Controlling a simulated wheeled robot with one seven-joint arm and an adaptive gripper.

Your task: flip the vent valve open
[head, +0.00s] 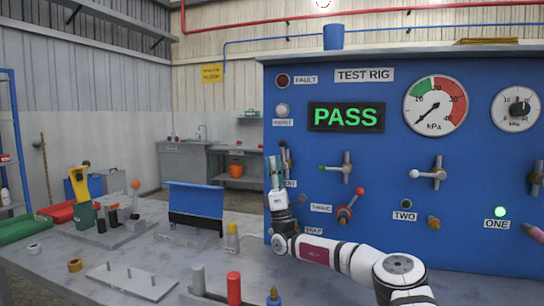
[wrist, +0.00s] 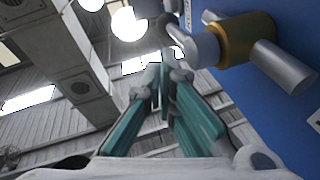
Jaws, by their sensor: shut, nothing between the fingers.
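My gripper (head: 275,160) points upward at the left end of the blue test rig panel, its teal fingers together and empty. In the wrist view the fingertips (wrist: 165,76) are close together just below a dark curved lever. A valve with a brass collar and grey pipe ends (wrist: 250,38) stands out from the blue panel there, right of the fingers. In the head view this valve (head: 285,147) is largely hidden behind my gripper, and the label (head: 290,183) beneath it is partly covered. I cannot tell whether fingers and lever touch.
Other lever valves (head: 428,174) and a red-tipped valve (head: 346,212) sit to the right on the panel. The display (head: 346,117) reads PASS, and a green lamp (head: 499,211) glows above ONE. The grey bench (head: 130,262) holds fixtures, including a blue hinged plate (head: 195,200).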

